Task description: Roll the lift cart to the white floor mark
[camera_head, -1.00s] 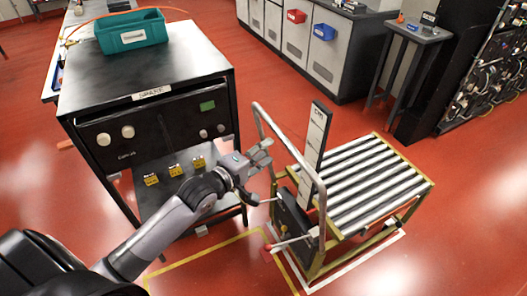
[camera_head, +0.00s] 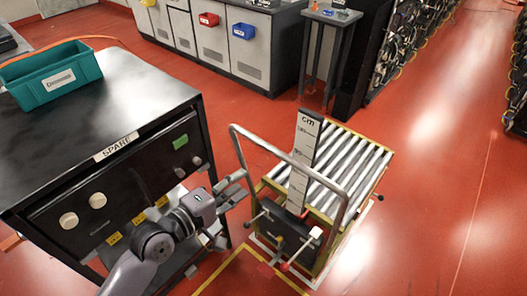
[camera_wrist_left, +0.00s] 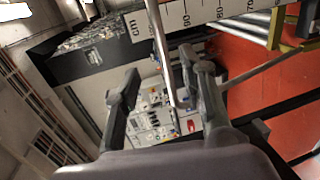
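The lift cart (camera_head: 335,170) has a roller top, a grey tube handle (camera_head: 277,143) and an upright scale (camera_head: 305,160). It stands upright within the white floor mark (camera_head: 310,284), a white outline whose edges show around its base. The cart hides much of the outline, so exact alignment cannot be told. My left gripper (camera_head: 236,188) is beside the handle's left post. In the left wrist view its fingers (camera_wrist_left: 158,85) are spread, with the handle tube (camera_wrist_left: 162,45) showing between them. Contact cannot be told. My right gripper is not in view.
A black "SPARE" cabinet (camera_head: 120,110) stands close on the left, with a teal bin (camera_head: 50,75) on top. A yellow floor outline (camera_head: 225,268) lies in front left of the cart. Grey cabinets (camera_head: 235,50) stand behind. Red floor (camera_head: 440,190) is clear at right.

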